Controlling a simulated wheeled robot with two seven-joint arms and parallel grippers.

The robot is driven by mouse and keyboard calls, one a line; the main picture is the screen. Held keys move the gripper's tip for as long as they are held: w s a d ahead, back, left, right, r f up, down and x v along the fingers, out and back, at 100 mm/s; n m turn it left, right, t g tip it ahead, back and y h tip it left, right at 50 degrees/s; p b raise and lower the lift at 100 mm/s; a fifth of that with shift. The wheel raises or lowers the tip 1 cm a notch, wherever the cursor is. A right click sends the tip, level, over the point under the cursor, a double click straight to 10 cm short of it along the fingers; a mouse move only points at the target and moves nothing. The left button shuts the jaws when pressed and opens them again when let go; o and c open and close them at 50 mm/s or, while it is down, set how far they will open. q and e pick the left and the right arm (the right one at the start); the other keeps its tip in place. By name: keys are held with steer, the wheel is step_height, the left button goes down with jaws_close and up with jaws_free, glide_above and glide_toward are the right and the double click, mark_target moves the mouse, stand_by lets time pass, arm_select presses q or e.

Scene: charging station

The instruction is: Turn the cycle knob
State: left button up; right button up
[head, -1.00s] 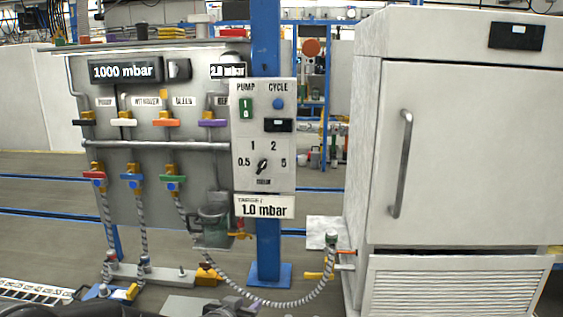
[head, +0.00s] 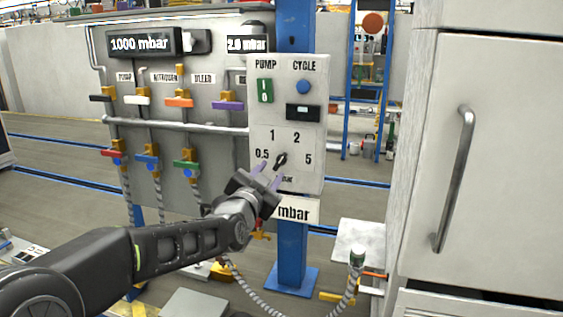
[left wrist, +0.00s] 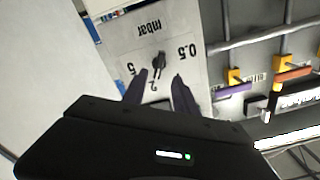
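The control panel (head: 286,100) is a light plate on a blue post, with a blue CYCLE button (head: 303,87), a green PUMP switch (head: 264,91) and a small black knob (head: 281,159) ringed by 0.5, 1, 2 and 5. In the left wrist view the knob (left wrist: 159,62) stands just beyond the fingertips. My left gripper (head: 269,174) reaches the lower panel from the left, with its purple-grey fingers just below the knob. In the left wrist view, the left gripper's fingers (left wrist: 160,80) are apart with nothing between them. The right gripper is not in view.
A large white cabinet (head: 480,150) with a vertical handle (head: 455,180) stands at the right. Valve handles, such as the purple one (head: 227,105), line the grey board (head: 200,60) at the left. A hose (head: 255,300) runs below the panel.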

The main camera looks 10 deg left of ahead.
mark_target(279, 163)
arm_select(q)
steer(key=shift+w+d+f+p, duration=0.1)
steer(key=shift+w+p, duration=0.1)
steer(key=shift+w, duration=1.1)
steer(key=shift+w+d+r+p, duration=0.1)
steer(key=shift+w+p, duration=0.15)
steer(key=shift+w, duration=1.1)
steer(key=shift+w+d+f+p, duration=0.1)
steer(key=shift+w+p, duration=0.1)
steer(key=shift+w, duration=1.1)
steer(key=shift+c, duration=0.5)
jaws_close()
